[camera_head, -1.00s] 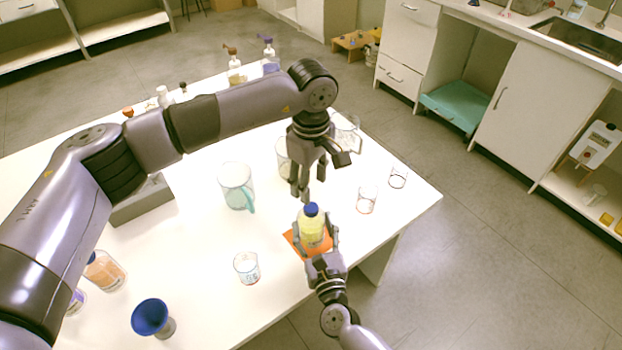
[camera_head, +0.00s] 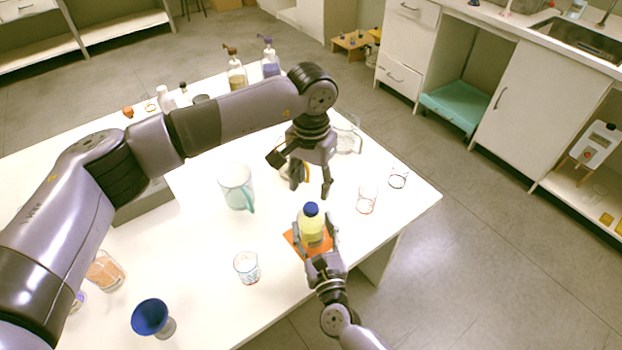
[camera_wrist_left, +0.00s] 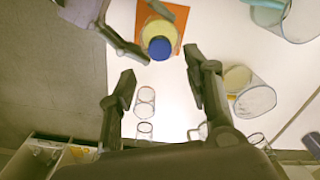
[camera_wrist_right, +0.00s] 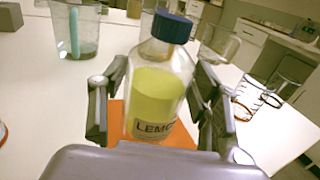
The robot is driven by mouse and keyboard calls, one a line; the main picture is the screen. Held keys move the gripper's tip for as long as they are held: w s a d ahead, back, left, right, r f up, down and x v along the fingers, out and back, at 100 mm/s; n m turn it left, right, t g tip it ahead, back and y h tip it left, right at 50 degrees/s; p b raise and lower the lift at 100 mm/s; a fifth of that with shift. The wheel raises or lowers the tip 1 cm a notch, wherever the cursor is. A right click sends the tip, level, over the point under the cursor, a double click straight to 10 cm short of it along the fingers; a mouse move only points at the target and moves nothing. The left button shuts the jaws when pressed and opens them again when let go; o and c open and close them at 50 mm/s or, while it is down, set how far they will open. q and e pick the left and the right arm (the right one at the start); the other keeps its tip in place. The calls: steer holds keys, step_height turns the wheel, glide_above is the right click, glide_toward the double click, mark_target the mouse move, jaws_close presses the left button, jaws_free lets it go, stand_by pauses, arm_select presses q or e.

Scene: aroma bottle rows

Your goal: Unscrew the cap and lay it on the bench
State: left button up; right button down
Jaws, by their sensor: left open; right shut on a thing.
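A clear bottle of yellow liquid (camera_head: 312,232), its label partly reading "LEMO", stands on an orange mat (camera_head: 291,238) on the white bench (camera_head: 210,290). Its blue cap (camera_head: 311,208) is on the bottle's neck; the cap also shows in the right wrist view (camera_wrist_right: 171,27) and left wrist view (camera_wrist_left: 160,48). My right gripper (camera_head: 317,236) is shut on the bottle's body, one finger on each side. My left gripper (camera_head: 312,188) is open and empty, above and behind the bottle, apart from the cap. In the left wrist view its fingers (camera_wrist_left: 158,88) are spread wide.
A jug with a teal handle (camera_head: 236,186), a small beaker (camera_head: 246,267) and a blue funnel-shaped vessel (camera_head: 151,316) stand left of the bottle. Glasses (camera_head: 366,200) stand to the right. Bare bench lies left of the mat.

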mark_target(311, 207)
arm_select(q)
step_height(311, 207, down, 8)
steer(key=shift+r, duration=0.25)
steer(key=shift+c, duration=0.3)
jaws_close()
stand_by(0.3)
